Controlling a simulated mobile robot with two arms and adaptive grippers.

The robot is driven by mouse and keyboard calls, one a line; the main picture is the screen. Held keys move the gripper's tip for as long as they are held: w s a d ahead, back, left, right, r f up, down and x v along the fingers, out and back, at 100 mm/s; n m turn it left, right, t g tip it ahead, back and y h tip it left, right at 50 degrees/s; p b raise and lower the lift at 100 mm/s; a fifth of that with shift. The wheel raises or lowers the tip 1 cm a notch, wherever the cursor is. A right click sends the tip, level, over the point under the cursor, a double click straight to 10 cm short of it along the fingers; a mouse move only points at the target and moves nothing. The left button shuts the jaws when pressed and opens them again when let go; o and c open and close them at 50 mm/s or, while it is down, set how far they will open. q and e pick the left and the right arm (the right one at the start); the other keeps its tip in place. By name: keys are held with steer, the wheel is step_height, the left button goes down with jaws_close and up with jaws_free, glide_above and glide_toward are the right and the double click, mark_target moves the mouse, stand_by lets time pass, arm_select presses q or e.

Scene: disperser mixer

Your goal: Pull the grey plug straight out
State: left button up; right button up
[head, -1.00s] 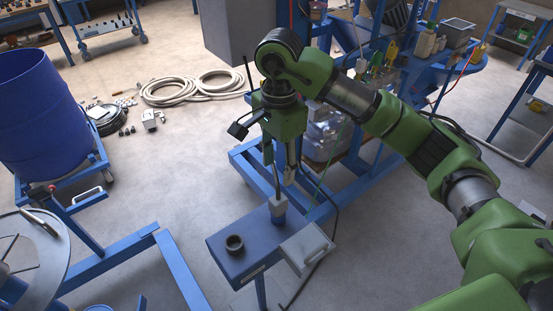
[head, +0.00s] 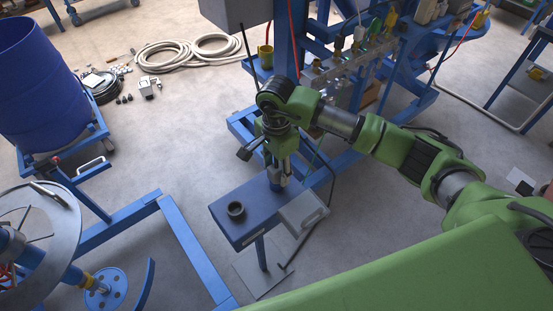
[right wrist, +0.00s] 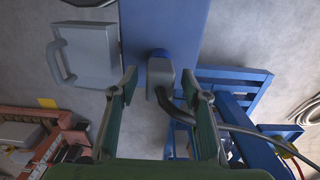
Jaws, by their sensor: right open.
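The grey plug (right wrist: 160,78) sits in a blue socket (right wrist: 160,53) on the blue box (right wrist: 185,20) in the right wrist view, with a dark cable running off it. My right gripper (right wrist: 160,82) is open. Its two fingertips are on either side of the plug, with visible gaps. In the head view the right gripper (head: 278,168) is low over the far end of the blue box (head: 250,203) and hides much of the plug. My left gripper is not in view.
A dark round ring (head: 236,210) stands on the box top. A grey cover with a handle (head: 303,211) hangs at the box's right side. A blue frame with valves (head: 350,65) stands behind.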

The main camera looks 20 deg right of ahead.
jaws_close()
steer(key=c, duration=1.1)
jaws_free()
jaws_close()
steer(key=shift+w+r, duration=0.1)
steer(key=shift+r, duration=0.1)
steer(key=shift+r+p, duration=1.05)
steer(key=shift+r, duration=1.75)
steer(key=shift+r, duration=0.1)
